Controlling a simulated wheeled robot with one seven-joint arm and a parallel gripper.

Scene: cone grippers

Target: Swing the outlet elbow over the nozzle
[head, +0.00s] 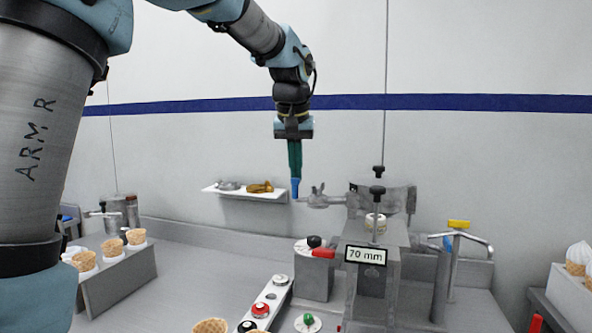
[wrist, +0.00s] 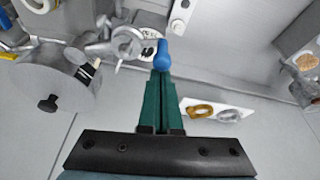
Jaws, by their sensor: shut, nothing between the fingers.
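A grey metal fitting (head: 318,197) with a small upright wing sticks out from the left side of the grey machine (head: 385,200); it looks like the outlet elbow. It also shows in the wrist view (wrist: 122,44), left of my fingertips. I cannot surely pick out the nozzle.
A wall shelf (head: 245,192) with grey and gold pieces is behind my gripper. A pipe with a yellow handle (head: 458,224) is at right. A cone rack (head: 120,272) stands at left, with bare counter beside it.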

